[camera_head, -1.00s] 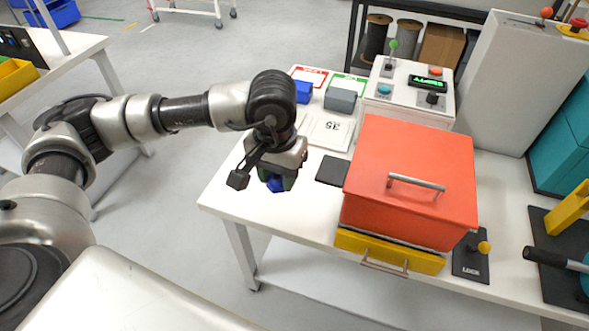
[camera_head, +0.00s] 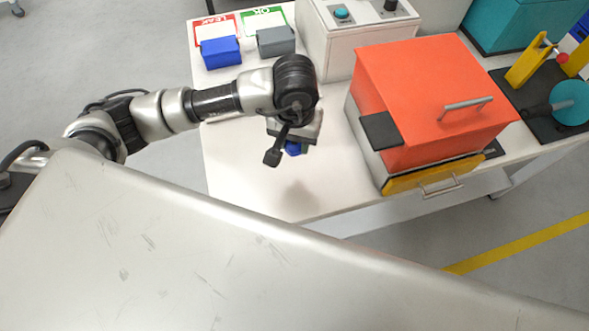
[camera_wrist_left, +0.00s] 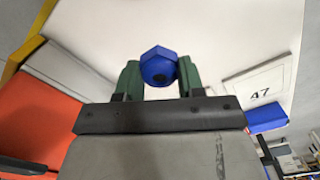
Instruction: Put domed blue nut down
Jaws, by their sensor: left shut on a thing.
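The domed blue nut (camera_wrist_left: 158,66) is held between the green fingertips of my left gripper (camera_wrist_left: 158,80) in the left wrist view. In the head view the nut (camera_head: 293,148) shows as a small blue patch under my left gripper (camera_head: 294,136). The gripper is over the white table (camera_head: 245,175), left of the orange-lidded box. A soft shadow lies on the table in front of it, so the nut seems to be above the surface. Most of the fingers are hidden in the head view. My right gripper is not seen.
The orange-lidded box (camera_head: 420,90) with a yellow drawer front (camera_head: 435,174) stands close on the right. A blue bin (camera_head: 220,51) and a grey bin (camera_head: 276,41) stand behind. A card marked 47 (camera_wrist_left: 258,90) lies on the table. The front-left tabletop is clear.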

